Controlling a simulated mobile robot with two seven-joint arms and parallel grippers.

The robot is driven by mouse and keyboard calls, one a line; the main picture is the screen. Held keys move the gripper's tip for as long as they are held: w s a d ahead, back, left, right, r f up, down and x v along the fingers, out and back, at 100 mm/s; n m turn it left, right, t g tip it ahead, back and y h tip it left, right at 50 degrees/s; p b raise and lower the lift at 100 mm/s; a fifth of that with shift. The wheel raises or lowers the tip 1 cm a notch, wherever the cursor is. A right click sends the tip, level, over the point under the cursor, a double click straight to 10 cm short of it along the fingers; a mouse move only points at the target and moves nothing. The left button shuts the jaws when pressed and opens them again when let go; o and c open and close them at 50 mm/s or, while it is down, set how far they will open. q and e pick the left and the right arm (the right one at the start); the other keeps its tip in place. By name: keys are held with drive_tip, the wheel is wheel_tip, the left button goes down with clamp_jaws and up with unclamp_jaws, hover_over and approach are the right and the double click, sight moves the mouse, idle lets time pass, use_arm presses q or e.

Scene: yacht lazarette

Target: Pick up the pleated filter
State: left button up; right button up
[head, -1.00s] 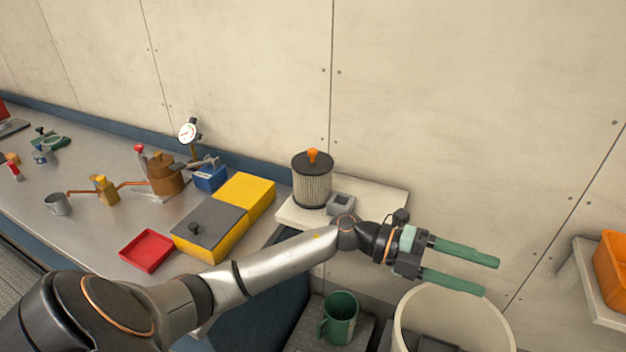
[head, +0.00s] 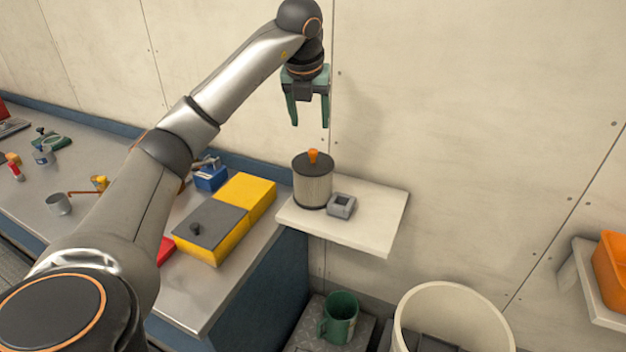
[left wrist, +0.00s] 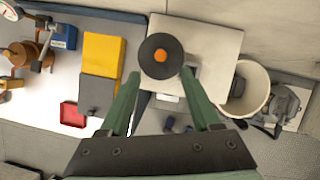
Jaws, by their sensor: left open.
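The pleated filter (head: 312,182) stands upright on a pale wall shelf (head: 372,222). It is a beige ribbed cylinder with a dark top and an orange knob. My left gripper (head: 309,122) is open and empty, pointing down in the air above the filter, with a gap between fingertips and knob. In the left wrist view the filter's round dark top (left wrist: 160,57) shows from above, just beyond the two green fingers (left wrist: 158,85). My right gripper is in neither view.
A small grey square block (head: 342,206) sits close to the filter's right. A yellow box with a grey lid (head: 211,229) stands on the bench to the left. Below are a green mug (head: 338,318) and a white bucket (head: 452,300). An orange bin (head: 611,268) is at right.

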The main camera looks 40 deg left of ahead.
use_arm(q)
hover_over(313, 151)
drive_tip(key=s+d, duration=0.1)
drive_tip(key=s, duration=0.1)
wheel_tip(313, 151, down, 4)
drive_tip(key=shift+w+f, duration=0.15)
drive_tip(key=shift+f, duration=0.1)
drive_tip(key=shift+p+x, duration=0.8)
drive_tip(key=shift+x, duration=1.9)
drive_tip(key=shift+s+d+f, duration=0.1)
drive_tip(key=shift+s+d, duration=0.1)
drive_tip(key=shift+c, duration=0.3)
clamp_jaws()
